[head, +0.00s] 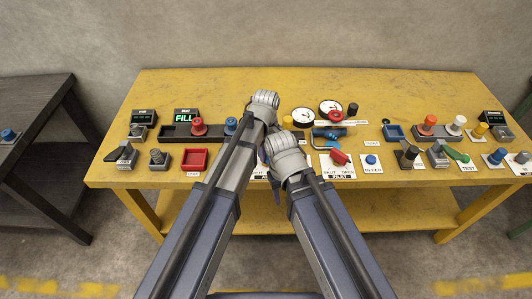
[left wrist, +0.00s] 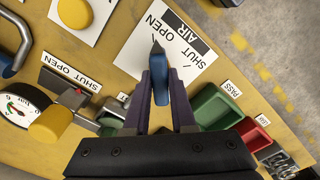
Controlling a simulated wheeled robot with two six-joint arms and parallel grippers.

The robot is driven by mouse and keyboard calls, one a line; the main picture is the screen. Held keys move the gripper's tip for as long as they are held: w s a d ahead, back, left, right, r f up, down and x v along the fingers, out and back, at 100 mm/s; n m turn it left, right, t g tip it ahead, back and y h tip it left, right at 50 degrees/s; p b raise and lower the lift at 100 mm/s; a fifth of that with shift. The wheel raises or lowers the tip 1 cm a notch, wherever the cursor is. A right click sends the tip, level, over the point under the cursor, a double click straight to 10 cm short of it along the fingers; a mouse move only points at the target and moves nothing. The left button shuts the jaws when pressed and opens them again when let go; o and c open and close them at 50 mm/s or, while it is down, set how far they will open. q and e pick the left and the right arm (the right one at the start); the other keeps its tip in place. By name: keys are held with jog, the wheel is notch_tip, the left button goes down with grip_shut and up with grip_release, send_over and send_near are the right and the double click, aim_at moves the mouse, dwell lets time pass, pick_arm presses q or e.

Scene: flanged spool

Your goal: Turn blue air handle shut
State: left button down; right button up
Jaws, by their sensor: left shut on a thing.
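The blue air handle (left wrist: 165,82) stands between the two purple fingers of my left gripper (left wrist: 161,88) in the left wrist view. The gripper is shut on it. Its dark tip lies over the white AIR card (left wrist: 190,70) with the words SHUT and OPEN. The tip points towards the printed words, but I cannot tell exactly which mark it meets. In the head view my left gripper (head: 262,157) is low between the two arms, which hide the handle and most of the card. The fingers of my right gripper cannot be made out there.
The yellow bench (head: 400,90) is crowded. Close by are a green tray (left wrist: 213,104), a red tray (left wrist: 250,132) and a yellow knob (left wrist: 50,124). The red inlet handle (head: 339,157) and blue bleed button (head: 371,160) lie right of the arms. The bench's back strip is clear.

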pick_arm(q)
jog(key=m, duration=0.4)
jog(key=shift+m, duration=0.4)
jog(key=m, duration=0.4)
jog(key=shift+m, duration=0.3)
jog(key=m, duration=0.4)
jog(key=shift+m, duration=2.1)
jog(key=c, duration=0.7)
grip_release()
jog(key=shift+c, duration=0.2)
